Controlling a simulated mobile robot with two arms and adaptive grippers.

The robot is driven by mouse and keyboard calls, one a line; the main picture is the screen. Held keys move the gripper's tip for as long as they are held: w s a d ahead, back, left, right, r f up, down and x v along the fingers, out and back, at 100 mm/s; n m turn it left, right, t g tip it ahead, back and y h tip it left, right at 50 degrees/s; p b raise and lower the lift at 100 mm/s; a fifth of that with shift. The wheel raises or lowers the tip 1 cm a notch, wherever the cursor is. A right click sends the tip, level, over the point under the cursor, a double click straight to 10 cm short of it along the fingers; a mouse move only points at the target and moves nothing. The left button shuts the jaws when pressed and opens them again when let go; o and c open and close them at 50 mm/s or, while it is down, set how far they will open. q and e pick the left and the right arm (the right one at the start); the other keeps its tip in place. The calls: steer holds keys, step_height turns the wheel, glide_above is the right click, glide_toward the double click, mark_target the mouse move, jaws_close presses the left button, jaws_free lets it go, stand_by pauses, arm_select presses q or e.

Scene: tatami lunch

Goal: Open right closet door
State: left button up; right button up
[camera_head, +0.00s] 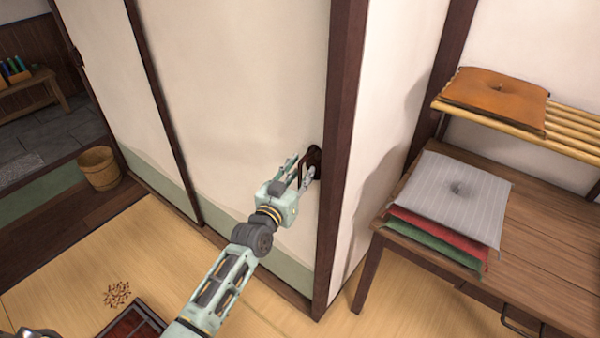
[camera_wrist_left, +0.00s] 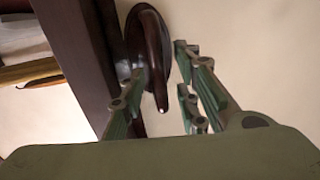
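The right closet door (camera_head: 240,90) is a cream panel with a green lower band and stands against the dark post (camera_head: 343,120) on its right. Its dark round handle (camera_head: 314,157) is near that post. In the left wrist view the handle (camera_wrist_left: 150,40) shows as an oval plate with a raised grip. My left gripper (camera_head: 302,172) is at the handle with its fingers apart. In the left wrist view one finger is close to the handle on the left and the other is on its right, with a gap. Contact is unclear. My right gripper is not in view.
A wooden desk (camera_head: 540,235) with stacked cushions (camera_head: 460,195) stands right of the post. An orange cushion (camera_head: 495,95) lies on a slatted shelf above. A wooden bucket (camera_head: 99,168) stands at the left.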

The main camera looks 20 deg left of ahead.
arm_select(q)
jaws_close()
stand_by(0.5)
